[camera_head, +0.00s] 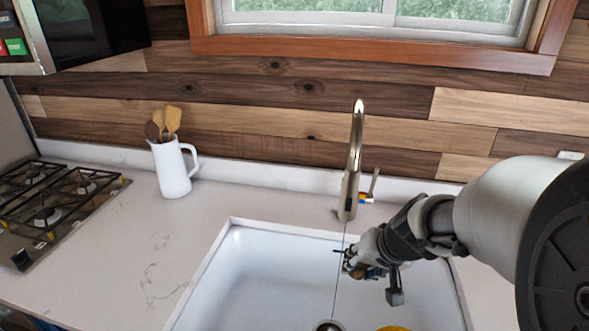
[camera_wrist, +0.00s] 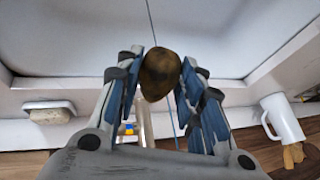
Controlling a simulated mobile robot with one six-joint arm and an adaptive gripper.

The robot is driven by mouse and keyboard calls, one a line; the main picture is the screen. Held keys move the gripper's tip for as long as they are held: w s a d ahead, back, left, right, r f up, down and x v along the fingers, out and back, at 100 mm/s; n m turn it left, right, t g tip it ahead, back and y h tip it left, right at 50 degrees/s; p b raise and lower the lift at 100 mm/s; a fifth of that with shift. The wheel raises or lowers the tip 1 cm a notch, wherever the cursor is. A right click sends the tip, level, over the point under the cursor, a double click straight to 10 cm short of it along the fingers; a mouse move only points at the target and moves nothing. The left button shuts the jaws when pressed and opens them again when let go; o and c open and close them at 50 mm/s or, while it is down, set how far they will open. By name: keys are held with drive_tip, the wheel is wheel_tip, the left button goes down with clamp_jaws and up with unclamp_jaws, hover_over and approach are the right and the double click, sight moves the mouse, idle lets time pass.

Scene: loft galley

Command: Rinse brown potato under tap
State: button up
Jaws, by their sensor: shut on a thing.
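The brown potato (camera_wrist: 160,72) sits between the two blue-padded fingers of my gripper (camera_wrist: 160,92) in the wrist view. The gripper is shut on it. In the head view my gripper (camera_head: 352,264) is over the sink basin (camera_head: 262,262), just below and right of the tap (camera_head: 355,150); the potato is mostly hidden there. A thin line of water (camera_head: 336,282) runs from the tap into the sink. In the wrist view the line lines up with the potato, but I cannot tell whether it touches it.
A yellow thing (camera_head: 394,328) and the drain (camera_head: 328,326) are low in the sink. A white jug (camera_head: 172,168) with wooden utensils stands left of the sink, beyond it a gas hob (camera_head: 50,205). A sponge on a dish (camera_wrist: 50,112) lies by the wall. The counter between hob and sink is clear.

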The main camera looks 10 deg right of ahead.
drive_tip(key=w+a+f+p, duration=0.1)
drive_tip(key=w, duration=0.6)
drive_tip(key=shift+a+f, duration=0.15)
drive_tip(key=shift+f, duration=0.1)
drive_tip(key=shift+w, duration=0.1)
idle(0.5)
drive_tip(key=shift+w+d+b, duration=0.1)
drive_tip(key=shift+d+b, duration=0.25)
drive_tip(key=shift+d, duration=0.25)
drive_tip(key=shift+a, duration=0.1)
drive_tip(key=shift+a, duration=0.5)
drive_tip(key=shift+d, duration=0.15)
drive_tip(key=shift+d+b, duration=0.3)
drive_tip(key=shift+d, duration=0.15)
